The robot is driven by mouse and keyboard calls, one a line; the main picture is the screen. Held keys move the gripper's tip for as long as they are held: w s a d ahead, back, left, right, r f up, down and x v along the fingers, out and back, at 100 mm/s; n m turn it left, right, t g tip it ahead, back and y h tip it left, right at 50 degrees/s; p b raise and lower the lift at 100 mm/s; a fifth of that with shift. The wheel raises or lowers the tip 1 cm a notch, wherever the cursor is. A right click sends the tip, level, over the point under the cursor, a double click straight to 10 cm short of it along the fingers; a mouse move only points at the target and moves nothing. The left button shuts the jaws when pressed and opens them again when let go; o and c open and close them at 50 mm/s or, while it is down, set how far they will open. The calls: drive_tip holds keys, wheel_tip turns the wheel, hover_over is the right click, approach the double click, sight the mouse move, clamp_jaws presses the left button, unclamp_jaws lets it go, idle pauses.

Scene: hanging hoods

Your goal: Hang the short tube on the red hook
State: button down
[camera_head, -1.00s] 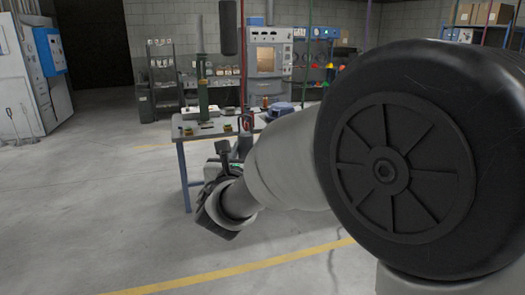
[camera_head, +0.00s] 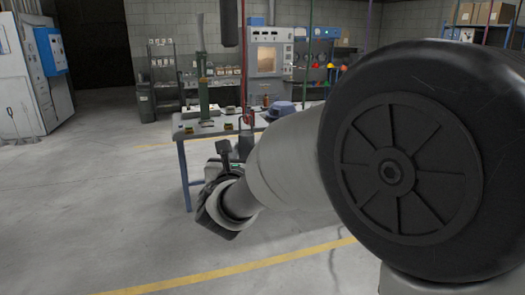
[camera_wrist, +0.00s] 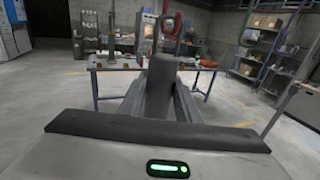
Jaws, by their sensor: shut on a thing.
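In the wrist view my gripper (camera_wrist: 160,98) is shut on a dark grey cylinder, which I take for the short tube (camera_wrist: 159,78); it stands roughly upright between the jaws. In the head view my gripper (camera_head: 226,158) is small and partly hidden by my own arm, and the tube cannot be made out clearly. The red hook (camera_wrist: 172,26) hangs in the upper middle of the wrist view, above and beyond the tube, apart from it. In the head view the red hook (camera_head: 248,117) shows just above my gripper, at the end of a thin red line.
A workbench (camera_head: 188,135) with tools and a green cylinder (camera_head: 204,98) stands beyond my gripper. A dark hanging cylinder (camera_head: 229,22) is above it. A green hook (camera_wrist: 250,37) hangs to the right. Shelves line the back wall. The floor at left is open.

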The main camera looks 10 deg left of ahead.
drive_tip(key=shift+f+b, duration=0.45)
drive_tip(key=shift+b, duration=0.05)
drive_tip(key=c, duration=1.2)
unclamp_jaws()
drive_tip(key=shift+f, duration=0.1)
